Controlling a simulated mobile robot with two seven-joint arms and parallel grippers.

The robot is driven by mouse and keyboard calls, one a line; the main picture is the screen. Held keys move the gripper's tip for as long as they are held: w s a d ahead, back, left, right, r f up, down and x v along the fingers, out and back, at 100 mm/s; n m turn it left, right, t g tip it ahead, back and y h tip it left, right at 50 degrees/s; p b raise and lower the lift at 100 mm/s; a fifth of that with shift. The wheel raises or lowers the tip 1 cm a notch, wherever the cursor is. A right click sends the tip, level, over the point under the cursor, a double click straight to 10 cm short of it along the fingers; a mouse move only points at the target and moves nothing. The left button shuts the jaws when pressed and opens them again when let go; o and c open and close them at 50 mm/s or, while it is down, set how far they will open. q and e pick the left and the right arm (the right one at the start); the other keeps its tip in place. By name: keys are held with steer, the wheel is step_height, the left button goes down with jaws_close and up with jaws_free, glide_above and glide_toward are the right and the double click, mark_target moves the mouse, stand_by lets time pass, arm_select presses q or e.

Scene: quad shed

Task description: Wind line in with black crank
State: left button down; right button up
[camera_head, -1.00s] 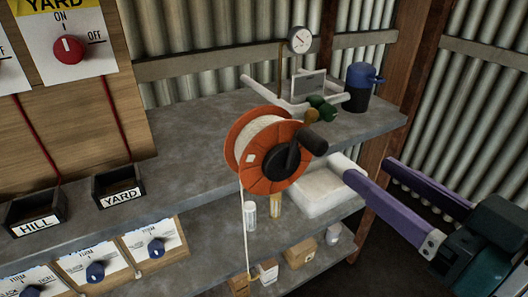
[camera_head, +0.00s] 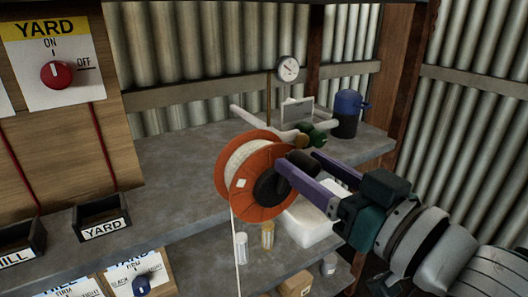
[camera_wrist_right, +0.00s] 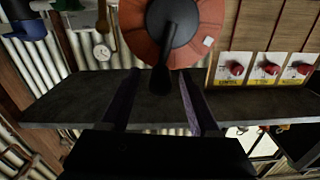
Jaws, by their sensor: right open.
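The orange reel (camera_head: 247,203), wound with white line (camera_head: 246,152), stands at the shelf's front edge. A strand hangs straight down from it. The black crank (camera_head: 267,187) is on its near face, with its black handle (camera_head: 303,158) pointing right. My right gripper (camera_head: 296,166) is open, with its purple fingers on either side of the handle. In the right wrist view, the handle (camera_wrist_right: 161,80) lies between the fingertips (camera_wrist_right: 160,82), with gaps visible on both sides. My left gripper is not in view.
Behind the reel are pipes with a green fitting (camera_head: 315,136), a gauge (camera_head: 288,68) and a blue-topped canister (camera_head: 347,115). A white tub (camera_head: 308,228) sits below. The YARD bin (camera_head: 103,221) is at left. The grey shelf (camera_head: 175,185) between is clear.

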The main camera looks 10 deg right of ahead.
steer(key=shift+c, duration=0.4)
jaws_close()
stand_by(1.0)
